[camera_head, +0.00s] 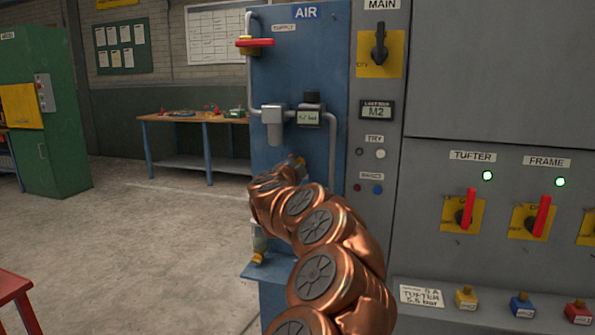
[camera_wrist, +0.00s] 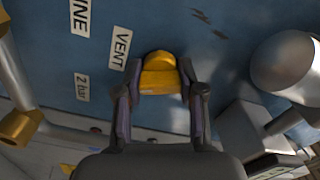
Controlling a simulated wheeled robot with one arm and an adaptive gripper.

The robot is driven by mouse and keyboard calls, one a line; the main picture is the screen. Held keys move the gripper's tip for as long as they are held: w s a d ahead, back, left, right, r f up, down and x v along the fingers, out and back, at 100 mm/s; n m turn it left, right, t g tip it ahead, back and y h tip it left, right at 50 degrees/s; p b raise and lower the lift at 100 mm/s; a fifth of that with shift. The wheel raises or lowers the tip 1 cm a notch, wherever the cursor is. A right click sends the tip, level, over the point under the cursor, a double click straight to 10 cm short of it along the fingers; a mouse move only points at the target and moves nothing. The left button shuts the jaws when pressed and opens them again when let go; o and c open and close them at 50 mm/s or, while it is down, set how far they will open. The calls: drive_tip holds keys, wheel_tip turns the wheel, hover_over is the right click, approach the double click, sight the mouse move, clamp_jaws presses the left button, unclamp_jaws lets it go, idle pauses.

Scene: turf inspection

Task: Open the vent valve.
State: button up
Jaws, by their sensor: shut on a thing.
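The vent valve's yellow handle (camera_wrist: 160,76) shows in the wrist view, on the blue panel beside the VENT label (camera_wrist: 121,48). My gripper (camera_wrist: 160,70) is shut on this handle, with one finger on each side of it. The handle's lower part and the valve body are hidden by my gripper. In the head view my copper arm reaches up to the blue AIR panel (camera_head: 285,75) and covers the vent valve there.
A red supply handle (camera_head: 255,42) and a small display unit (camera_head: 309,117) sit above my arm on the panel. A grey cabinet (camera_head: 480,70) with red switches stands right. A workbench (camera_head: 180,119) is at the back. The floor at left is mostly clear.

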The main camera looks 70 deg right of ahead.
drive_tip(key=shift+f+m+b, duration=0.15)
drive_tip(key=shift+m+b, duration=0.85)
drive_tip(key=shift+m, duration=1.1)
drive_tip(key=o, duration=1.1)
drive_tip(key=shift+o, duration=0.2)
drive_tip(key=shift+a, duration=0.15)
drive_tip(key=s+a, duration=0.1)
drive_tip(key=a, duration=1)
drive_tip(key=shift+s+a, duration=0.2)
drive_tip(key=shift+a, duration=0.15)
